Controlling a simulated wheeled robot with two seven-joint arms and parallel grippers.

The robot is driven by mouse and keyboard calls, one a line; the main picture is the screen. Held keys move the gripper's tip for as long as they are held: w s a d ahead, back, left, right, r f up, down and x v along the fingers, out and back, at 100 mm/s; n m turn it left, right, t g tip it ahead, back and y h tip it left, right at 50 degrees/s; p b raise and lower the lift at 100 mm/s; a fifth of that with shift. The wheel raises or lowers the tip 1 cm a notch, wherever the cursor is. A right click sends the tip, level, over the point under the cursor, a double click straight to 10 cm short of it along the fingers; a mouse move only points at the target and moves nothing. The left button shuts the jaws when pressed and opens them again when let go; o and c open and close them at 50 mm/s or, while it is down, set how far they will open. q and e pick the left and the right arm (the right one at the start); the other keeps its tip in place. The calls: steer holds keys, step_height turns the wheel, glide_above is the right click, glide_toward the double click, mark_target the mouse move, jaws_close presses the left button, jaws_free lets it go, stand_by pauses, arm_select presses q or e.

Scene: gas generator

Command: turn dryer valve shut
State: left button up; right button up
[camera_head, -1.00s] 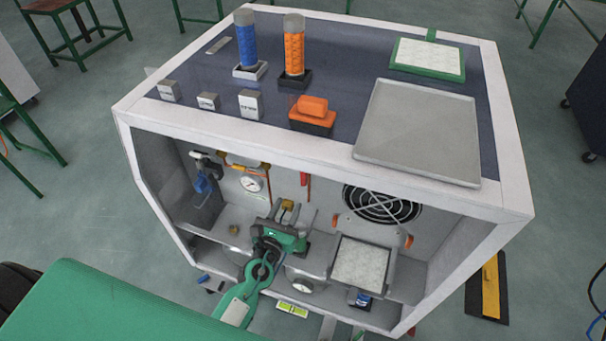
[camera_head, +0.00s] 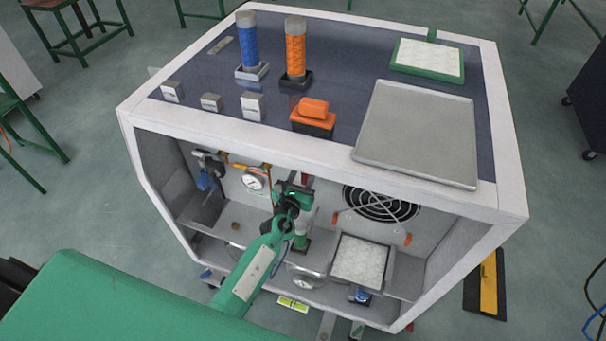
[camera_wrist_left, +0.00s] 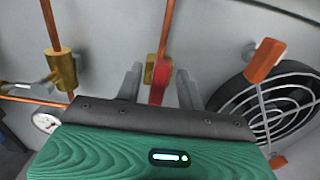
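A red valve handle (camera_wrist_left: 160,80) sits on a brass fitting on a copper pipe at the back wall of the cabinet. In the head view a bit of the red handle (camera_head: 305,179) shows just beyond my left gripper (camera_head: 295,188). In the left wrist view the two grey fingers of this gripper (camera_wrist_left: 158,85) are spread, one on each side of the red handle. I cannot tell whether either finger touches it. The lower part of the handle is hidden behind the gripper body. My right gripper is not in view.
A round black fan grille (camera_wrist_left: 270,100) and an orange fitting (camera_wrist_left: 265,60) are close on the right. A brass valve (camera_wrist_left: 62,70) and a gauge (camera_wrist_left: 45,122) are on the left. The cabinet's white top edge (camera_head: 330,160) overhangs the bay.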

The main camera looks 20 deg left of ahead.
arm_select(q)
jaws_close()
steer(key=shift+a+n, duration=0.1)
steer(key=shift+n, duration=0.3)
steer(key=shift+a+f+n+b, duration=0.3)
steer(key=shift+n+b, duration=0.8)
steer(key=shift+n, duration=1.75)
steer(key=shift+a+f+n+b, duration=0.3)
steer(key=shift+n+b, duration=0.8)
steer(key=shift+n, duration=1.7)
steer(key=shift+a+f+n+b, duration=0.3)
steer(key=shift+n+b, duration=0.8)
steer(key=shift+n, duration=1.75)
